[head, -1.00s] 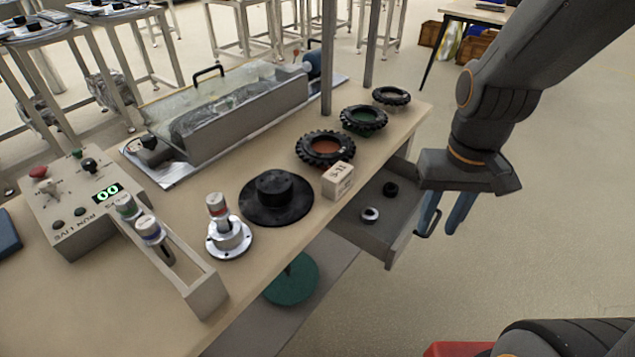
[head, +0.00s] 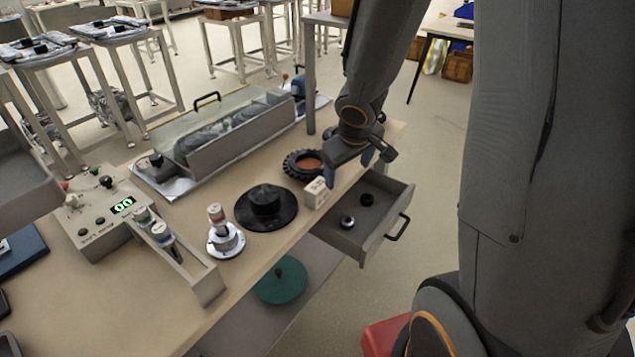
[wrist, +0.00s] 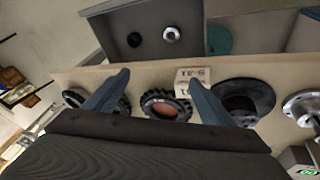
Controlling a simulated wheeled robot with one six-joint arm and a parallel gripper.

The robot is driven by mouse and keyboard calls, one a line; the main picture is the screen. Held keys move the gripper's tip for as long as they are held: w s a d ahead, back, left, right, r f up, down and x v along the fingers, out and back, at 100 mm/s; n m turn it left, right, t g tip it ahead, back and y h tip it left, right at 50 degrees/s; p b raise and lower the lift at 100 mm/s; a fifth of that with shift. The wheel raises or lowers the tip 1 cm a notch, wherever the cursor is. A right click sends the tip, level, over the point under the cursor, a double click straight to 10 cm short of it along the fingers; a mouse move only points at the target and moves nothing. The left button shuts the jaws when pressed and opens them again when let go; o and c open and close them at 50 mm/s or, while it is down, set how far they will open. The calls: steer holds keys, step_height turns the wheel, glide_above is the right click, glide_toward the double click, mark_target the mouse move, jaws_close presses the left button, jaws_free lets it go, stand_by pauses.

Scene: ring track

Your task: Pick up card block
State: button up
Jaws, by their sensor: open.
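The card block (head: 316,192) is a small pale box with dark print. It sits on the bench near its front edge, between a black round base and a tyre ring. It also shows in the wrist view (wrist: 187,76), partly behind the right finger. My gripper (head: 349,172) is open and empty above the bench, just behind and right of the block in the head view. In the wrist view my blue fingers (wrist: 157,88) are spread apart, with the right fingertip overlapping the block's image. I cannot tell whether they touch.
A black round base (head: 266,207) stands left of the block, and a tyre ring (head: 303,164) stands behind it. An open drawer (head: 378,222) with two small rings juts out in front. A silver flanged post (head: 225,240) stands further left.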

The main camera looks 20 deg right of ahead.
mark_target(319, 186)
steer(key=a+n+y+p, duration=0.1)
steer(key=p, duration=0.1)
steer(key=a+n+y+p, duration=0.1)
steer(key=a, duration=0.1)
steer(key=w+a+n+y+p, duration=0.1)
steer(key=y+p, duration=0.1)
steer(key=shift+a+f+n+g+p, duration=0.3)
steer(key=shift+a+f+n+p, duration=0.05)
steer(key=shift+n, duration=0.05)
steer(key=b+x, duration=0.3)
steer(key=x, duration=0.4)
steer(key=shift+a+f, duration=0.25)
steer(key=c, duration=1.2)
steer(key=shift+r, duration=0.1)
